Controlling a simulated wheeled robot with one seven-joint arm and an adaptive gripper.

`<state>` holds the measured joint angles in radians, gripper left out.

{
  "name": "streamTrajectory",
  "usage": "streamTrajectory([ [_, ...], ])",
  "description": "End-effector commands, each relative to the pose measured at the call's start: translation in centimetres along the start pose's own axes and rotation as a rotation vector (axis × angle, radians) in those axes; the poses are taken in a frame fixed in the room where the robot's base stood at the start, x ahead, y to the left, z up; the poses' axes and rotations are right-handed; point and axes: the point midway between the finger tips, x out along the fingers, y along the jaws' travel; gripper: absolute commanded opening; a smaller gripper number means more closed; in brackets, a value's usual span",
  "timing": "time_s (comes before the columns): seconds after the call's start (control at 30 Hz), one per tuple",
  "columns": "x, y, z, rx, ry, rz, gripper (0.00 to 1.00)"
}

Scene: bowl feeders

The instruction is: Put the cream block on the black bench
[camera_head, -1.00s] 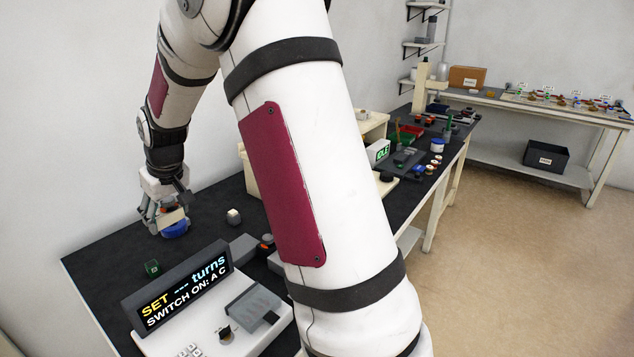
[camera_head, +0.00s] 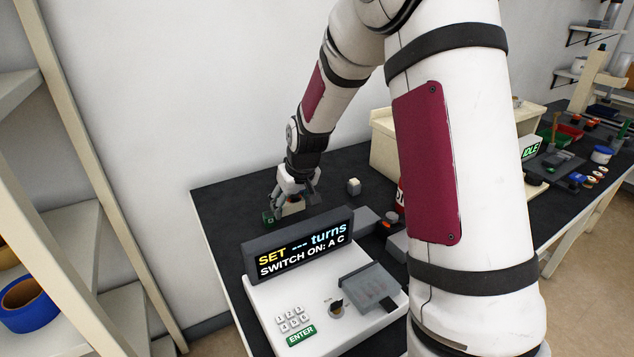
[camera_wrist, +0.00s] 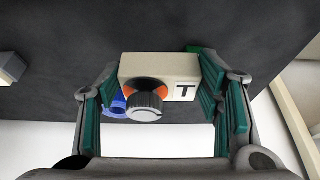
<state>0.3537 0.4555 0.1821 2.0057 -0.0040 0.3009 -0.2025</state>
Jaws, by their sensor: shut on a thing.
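My gripper (camera_head: 292,205) is shut on a cream block (camera_wrist: 160,68) with a black T label, an orange patch and a grey knob. The block also shows in the head view (camera_head: 291,209), low over the black bench top (camera_head: 222,200); I cannot tell whether it touches. The gripper's pads sit on either side of the block. A small green cube (camera_head: 268,217) is just left of the gripper. A smaller cream cube (camera_head: 353,186) stands to the right on the bench. A blue round thing (camera_wrist: 118,103) shows partly behind the block in the wrist view.
A control box with a display (camera_head: 298,247) and keypad stands in front of the gripper. A red-and-white thing (camera_head: 401,197) is partly hidden by my arm. Shelves (camera_head: 70,240) stand at left. The bench's back left corner is clear.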

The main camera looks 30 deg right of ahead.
Motion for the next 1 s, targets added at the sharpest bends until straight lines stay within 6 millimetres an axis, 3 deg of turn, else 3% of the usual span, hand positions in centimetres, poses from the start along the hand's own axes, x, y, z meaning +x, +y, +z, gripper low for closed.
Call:
streamTrajectory([
  [0.17,0.7,-0.9,-1.2,-0.002,0.002,-0.001,0.25],
  [0.7,5.8,-7.8,-10.4,-0.003,0.002,0.000,0.25],
  [1.0,6.9,-8.8,-11.7,0.000,-0.001,0.000,0.25],
])
